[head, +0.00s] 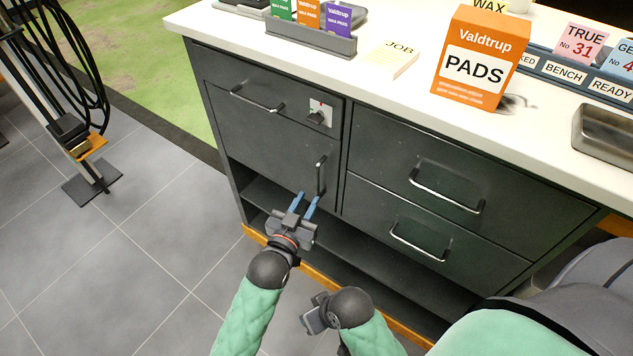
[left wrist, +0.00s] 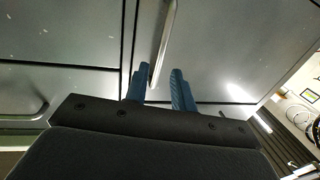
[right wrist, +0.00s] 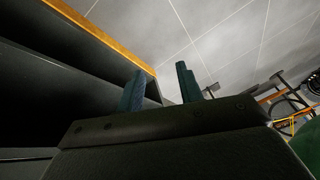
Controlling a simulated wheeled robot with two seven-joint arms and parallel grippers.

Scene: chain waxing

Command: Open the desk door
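The desk door (head: 262,142) is a dark grey panel on the left of the desk, and it is closed. Its vertical metal handle (head: 321,174) sits near the door's right edge. My left gripper (head: 308,199) is open at the lower end of this handle. In the left wrist view, the handle (left wrist: 164,42) reaches down between the two blue fingers (left wrist: 158,86), with gaps visible; I cannot tell whether either finger touches it. My right gripper (head: 312,314) is low in front of the desk. In the right wrist view its fingers (right wrist: 160,85) are apart and empty.
A drawer with a key lock (head: 319,113) is above the door. Two drawers with bar handles (head: 447,190) are to its right. An open shelf (head: 345,258) runs below. A grey chair (head: 590,290) stands at right.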

